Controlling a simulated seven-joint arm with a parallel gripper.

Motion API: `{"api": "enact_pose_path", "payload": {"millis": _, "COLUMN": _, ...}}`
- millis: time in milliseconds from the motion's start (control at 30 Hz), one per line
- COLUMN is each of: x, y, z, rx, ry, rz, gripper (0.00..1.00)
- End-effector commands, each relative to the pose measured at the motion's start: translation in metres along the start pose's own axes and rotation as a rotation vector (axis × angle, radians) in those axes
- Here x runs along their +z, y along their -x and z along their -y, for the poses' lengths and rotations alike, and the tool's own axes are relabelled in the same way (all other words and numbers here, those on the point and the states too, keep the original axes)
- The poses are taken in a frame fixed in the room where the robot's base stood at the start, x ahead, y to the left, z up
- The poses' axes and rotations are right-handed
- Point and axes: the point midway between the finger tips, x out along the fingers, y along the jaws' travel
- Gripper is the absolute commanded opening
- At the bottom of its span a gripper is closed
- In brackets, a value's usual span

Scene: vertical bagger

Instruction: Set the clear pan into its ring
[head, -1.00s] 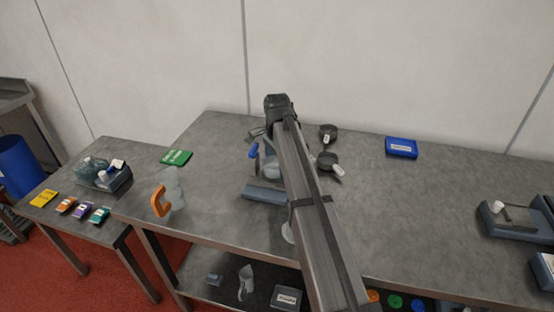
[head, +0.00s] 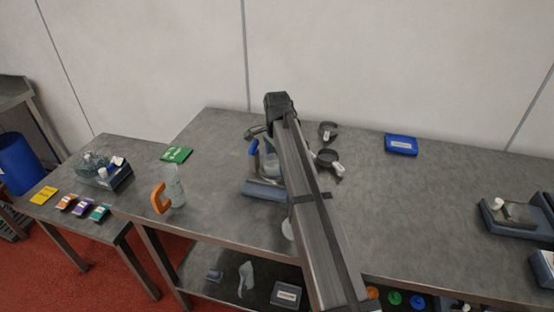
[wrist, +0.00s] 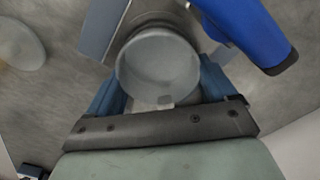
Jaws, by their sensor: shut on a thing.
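The clear pan (wrist: 158,68) is a round, pale, see-through vessel in the wrist view, seen from above with its mouth open. My gripper (wrist: 162,82) has its blue fingers on either side of the pan and is shut on it. In the head view the pan (head: 270,163) shows partly beside my arm, over a grey-blue stand (head: 263,190) with a blue handle (head: 254,147). My arm hides much of this spot. I cannot make out the ring, or whether the pan touches it.
The blue handle (wrist: 246,32) rises close to the right finger.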

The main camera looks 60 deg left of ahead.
Motion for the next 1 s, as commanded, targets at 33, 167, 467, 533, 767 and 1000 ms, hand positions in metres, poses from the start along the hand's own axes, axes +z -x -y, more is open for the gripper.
{"api": "enact_pose_path", "payload": {"millis": 33, "x": 0.0, "y": -0.0016, "z": -0.0001, "rx": 0.0, "ry": 0.0, "rz": 0.0, "gripper": 0.49}}
{"api": "enact_pose_path", "payload": {"millis": 167, "x": 0.0, "y": -0.0026, "z": 0.0001, "rx": 0.0, "ry": 0.0, "rz": 0.0, "gripper": 0.49}}
{"api": "enact_pose_path", "payload": {"millis": 467, "x": 0.0, "y": -0.0026, "z": 0.0, "rx": 0.0, "ry": 0.0, "rz": 0.0, "gripper": 0.49}}
{"api": "enact_pose_path", "payload": {"millis": 533, "x": 0.0, "y": -0.003, "z": 0.0, "rx": 0.0, "ry": 0.0, "rz": 0.0, "gripper": 0.49}}
{"api": "enact_pose_path", "payload": {"millis": 767, "x": 0.0, "y": -0.0052, "z": 0.0, "rx": 0.0, "ry": 0.0, "rz": 0.0, "gripper": 0.49}}
{"api": "enact_pose_path", "payload": {"millis": 1000, "x": 0.0, "y": -0.0076, "z": 0.0, "rx": 0.0, "ry": 0.0, "rz": 0.0, "gripper": 0.49}}
